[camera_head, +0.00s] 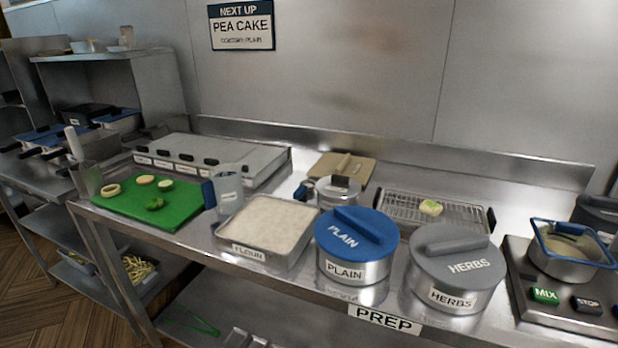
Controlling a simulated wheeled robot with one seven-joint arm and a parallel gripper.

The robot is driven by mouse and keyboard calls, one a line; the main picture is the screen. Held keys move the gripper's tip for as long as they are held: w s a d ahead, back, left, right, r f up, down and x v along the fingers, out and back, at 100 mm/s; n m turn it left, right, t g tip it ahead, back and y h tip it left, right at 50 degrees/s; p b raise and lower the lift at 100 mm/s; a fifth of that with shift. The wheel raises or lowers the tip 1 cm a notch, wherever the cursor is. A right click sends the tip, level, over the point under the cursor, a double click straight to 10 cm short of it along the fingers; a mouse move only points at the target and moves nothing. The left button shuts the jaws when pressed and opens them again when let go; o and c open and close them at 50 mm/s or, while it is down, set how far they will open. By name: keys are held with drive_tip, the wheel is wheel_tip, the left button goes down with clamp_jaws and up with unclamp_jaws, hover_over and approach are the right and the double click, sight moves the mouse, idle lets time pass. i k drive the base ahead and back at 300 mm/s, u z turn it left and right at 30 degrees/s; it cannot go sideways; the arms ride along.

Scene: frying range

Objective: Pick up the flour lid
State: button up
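The flour tray (291,252) is a shallow rectangular metal tray with a partly readable FLOUR label on its front. Its top is uncovered and shows pale flour. A flat tan rectangular piece with a raised bar like a handle (357,169) lies behind it near the back wall. It looks like a lid and may be the flour lid, but I can read no label on it. A small metal pot (338,195) stands in front of it and hides part of its near edge. My gripper is not in view.
A round container with a blue PLAIN lid (354,234) and one with a grey HERBS lid (456,255) stand right of the tray. A jug (228,188) and green board (150,204) are left. A wire rack (408,211) and a mixer (565,262) are right.

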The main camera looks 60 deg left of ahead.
sight(359, 168)
drive_tip(key=z, duration=0.05)
drive_tip(key=k, duration=1.15)
drive_tip(key=u, duration=1.9)
drive_tip(key=i, duration=1)
